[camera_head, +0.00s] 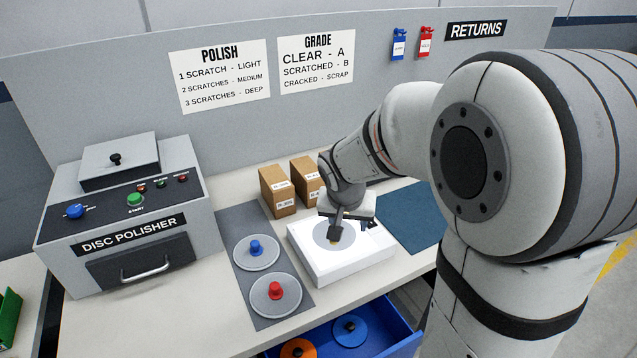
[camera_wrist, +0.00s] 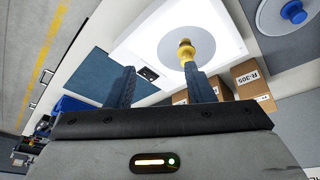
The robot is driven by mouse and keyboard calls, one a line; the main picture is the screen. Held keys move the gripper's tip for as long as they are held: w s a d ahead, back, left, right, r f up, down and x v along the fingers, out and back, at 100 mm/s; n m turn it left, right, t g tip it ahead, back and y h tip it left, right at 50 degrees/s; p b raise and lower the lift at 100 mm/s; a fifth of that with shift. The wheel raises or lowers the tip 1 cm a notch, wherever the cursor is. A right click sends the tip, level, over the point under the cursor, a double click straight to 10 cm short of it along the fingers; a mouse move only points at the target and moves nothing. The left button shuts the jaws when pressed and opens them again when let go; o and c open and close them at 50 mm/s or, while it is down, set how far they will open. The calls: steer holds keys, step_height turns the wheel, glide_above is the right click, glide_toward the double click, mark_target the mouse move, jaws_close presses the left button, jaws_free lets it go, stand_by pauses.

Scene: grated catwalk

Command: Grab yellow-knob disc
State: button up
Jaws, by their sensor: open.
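The yellow-knob disc (camera_wrist: 205,42) lies on the white box (camera_wrist: 140,30) in the wrist view; its yellow knob (camera_wrist: 186,50) stands up from the middle. In the head view the grey disc (camera_head: 322,235) shows on the white box (camera_head: 350,270), with its knob mostly hidden by my gripper (camera_head: 341,236). In the wrist view my gripper (camera_wrist: 160,88) is open, its two dark fingers apart. The knob appears by the right fingertip, not centred between the fingers. I cannot tell whether they touch. Nothing is held.
A blue-knob disc (camera_head: 256,253) and a red-knob disc (camera_head: 275,294) lie on a grey mat (camera_head: 240,222) left of the white box. Cardboard boxes (camera_head: 277,190) stand behind. A blue mat (camera_head: 405,215) is at right. An open blue drawer (camera_head: 385,335) holds discs in front. The disc polisher (camera_head: 130,240) stands left.

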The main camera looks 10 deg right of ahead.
steer(key=shift+m+t, duration=0.3)
steer(key=shift+m, duration=0.4)
steer(key=w+f+p, duration=0.1)
steer(key=w+f, duration=0.2)
steer(key=w+f+p, duration=0.1)
steer(key=w+f, duration=0.2)
steer(key=w+a+f+p, duration=0.1)
steer(key=w+f, duration=0.2)
steer(key=f, duration=0.1)
steer(key=shift+w+f, duration=0.1)
steer(key=shift+w, duration=0.25)
steer(key=shift+c, duration=0.6)
jaws_close()
